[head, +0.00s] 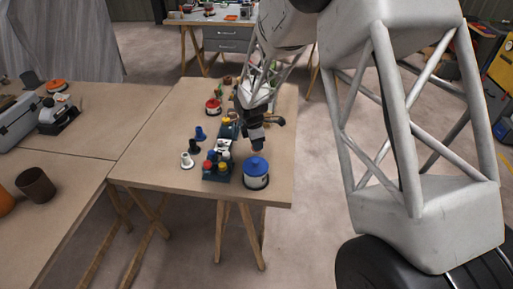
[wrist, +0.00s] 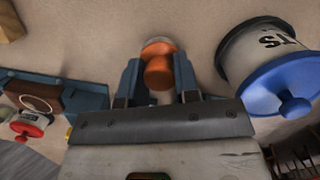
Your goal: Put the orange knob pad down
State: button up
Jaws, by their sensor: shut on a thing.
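The orange knob pad (wrist: 159,70) shows in the wrist view as an orange knob with a pale rounded part at its far end. It sits between the two blue fingers of my gripper (wrist: 157,82), which is shut on it. Bare tabletop shows around the pad; I cannot tell whether it touches the table. In the head view my gripper (head: 256,143) is low over the right part of the wooden table (head: 150,160), just behind the blue-lidded pot. The pad cannot be made out there.
The blue-lidded pot (head: 256,174) stands close; it also fills the right of the wrist view (wrist: 240,50). A dark rack (head: 216,176) with coloured knobs is left of it. Small blue (head: 200,134), black and white pieces stand further left. A red-lidded pot (head: 213,106) is behind. The table's left side is clear.

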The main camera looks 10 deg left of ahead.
jog(key=shift+f, duration=1.35)
jog(key=o, duration=0.9)
jog(key=shift+f, duration=0.1)
jog(key=shift+c, duration=0.2)
notch_tip(320, 180, up, 12)
jog(key=a, duration=0.1)
jog(key=shift+s+a, duration=0.15)
jog(key=shift+s, duration=0.15)
